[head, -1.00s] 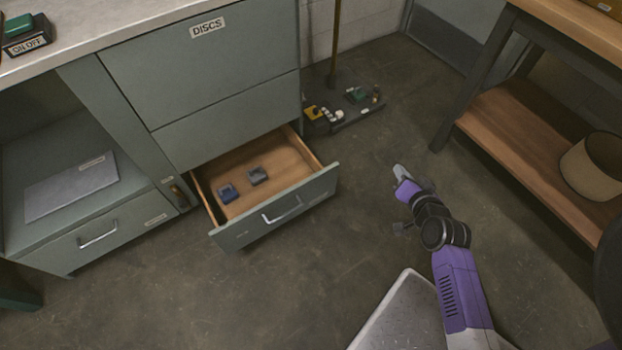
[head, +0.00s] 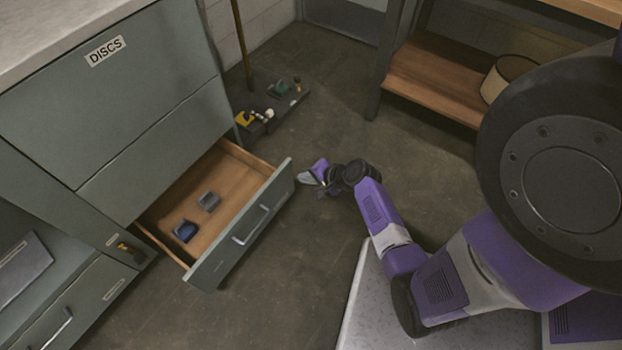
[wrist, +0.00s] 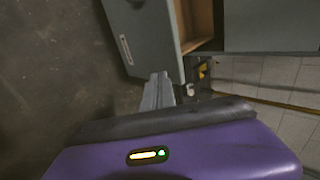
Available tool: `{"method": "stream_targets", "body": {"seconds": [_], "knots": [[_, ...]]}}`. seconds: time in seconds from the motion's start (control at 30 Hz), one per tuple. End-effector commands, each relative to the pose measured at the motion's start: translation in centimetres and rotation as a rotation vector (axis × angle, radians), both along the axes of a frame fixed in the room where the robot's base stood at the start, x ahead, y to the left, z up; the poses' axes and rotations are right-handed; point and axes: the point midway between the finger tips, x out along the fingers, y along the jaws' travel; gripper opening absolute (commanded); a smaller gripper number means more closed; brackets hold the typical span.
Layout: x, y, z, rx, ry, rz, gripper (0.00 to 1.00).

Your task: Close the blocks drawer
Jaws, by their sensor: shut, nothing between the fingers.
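The open drawer (head: 240,232) is pulled out from the grey cabinet at left in the head view. It has a grey front with a metal handle, and a wooden inside holding a blue block (head: 185,230) and a grey block (head: 209,201). I cannot read a label on its front. My gripper (head: 303,178) is shut and empty, just right of the far end of the drawer front. In the wrist view my gripper's fingers (wrist: 158,88) point toward the drawer front (wrist: 148,42). I cannot tell whether they touch it.
The cabinet front labelled DISCS (head: 106,50) is above the drawer. A low dark platform with small items (head: 275,108) lies on the floor beyond it. A wooden shelf (head: 435,82) with a round shade (head: 505,76) stands at back right. Floor before the drawer is clear.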

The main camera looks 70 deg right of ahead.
Motion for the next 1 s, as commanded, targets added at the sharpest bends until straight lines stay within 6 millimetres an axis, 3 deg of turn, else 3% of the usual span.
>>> {"method": "stream_targets", "body": {"seconds": [0.2, 0.43, 1.0], "knots": [[3.0, -0.9, -3.2, -0.001, 0.0, 0.001, 0.0], [5.8, -1.7, -2.7, -0.002, 0.0, 0.001, 0.0], [6.7, -1.9, -2.6, -0.002, 0.001, 0.001, 0.0]]}}
